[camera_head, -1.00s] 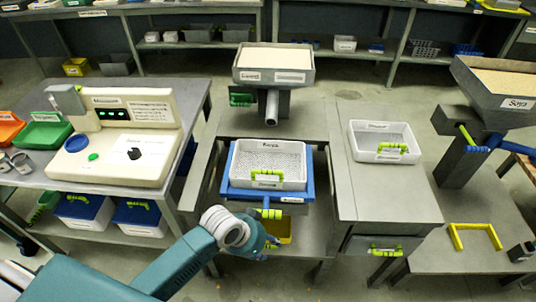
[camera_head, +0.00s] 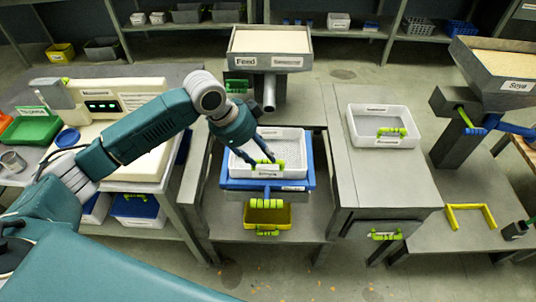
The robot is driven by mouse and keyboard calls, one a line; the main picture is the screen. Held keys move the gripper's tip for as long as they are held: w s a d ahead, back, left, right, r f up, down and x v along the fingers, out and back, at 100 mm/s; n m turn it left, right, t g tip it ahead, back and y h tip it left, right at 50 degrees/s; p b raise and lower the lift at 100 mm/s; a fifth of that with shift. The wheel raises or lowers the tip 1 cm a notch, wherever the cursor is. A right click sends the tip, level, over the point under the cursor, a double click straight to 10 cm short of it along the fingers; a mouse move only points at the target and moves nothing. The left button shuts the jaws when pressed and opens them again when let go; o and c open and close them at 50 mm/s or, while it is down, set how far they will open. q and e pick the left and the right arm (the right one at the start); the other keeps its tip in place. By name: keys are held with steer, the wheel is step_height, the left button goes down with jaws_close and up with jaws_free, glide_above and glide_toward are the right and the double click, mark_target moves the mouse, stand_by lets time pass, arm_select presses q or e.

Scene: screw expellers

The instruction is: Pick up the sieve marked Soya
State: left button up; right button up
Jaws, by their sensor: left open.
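A white sieve (camera_head: 292,143) with a mesh floor and a lime-green handle sits in a blue frame (camera_head: 306,174) on the middle stand. Its labels are too small to read for certain. My left gripper (camera_head: 259,159) is open and empty over the near left part of this sieve, close to its handle; I cannot tell whether it touches. A second white sieve (camera_head: 365,126), also with a green handle, lies on the table to the right; its label is not readable. The word Soya is legible on the grey hopper (camera_head: 490,78) at the right. My right gripper is not in view.
A Feed hopper (camera_head: 270,52) stands behind the middle sieve. A yellow bin (camera_head: 267,215) is below it. A control machine (camera_head: 100,100) stands on the left table, partly behind my arm. A yellow bracket (camera_head: 470,215) lies at the right. The right table's near part is clear.

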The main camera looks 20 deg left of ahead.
mark_target(269, 162)
arm_select(q)
steer(key=shift+w+a+p+x, duration=0.2)
steer(key=shift+p+x, duration=0.15)
steer(key=shift+x, duration=1.15)
steer(key=shift+w+a+p+x, duration=0.15)
steer(key=shift+p+x, duration=0.15)
steer(key=shift+x, duration=1.15)
steer(key=shift+w+a+p+x, duration=0.1)
steer(key=shift+a+p+x, duration=0.2)
steer(key=shift+x, duration=1.2)
steer(key=shift+d, duration=0.1)
jaws_close()
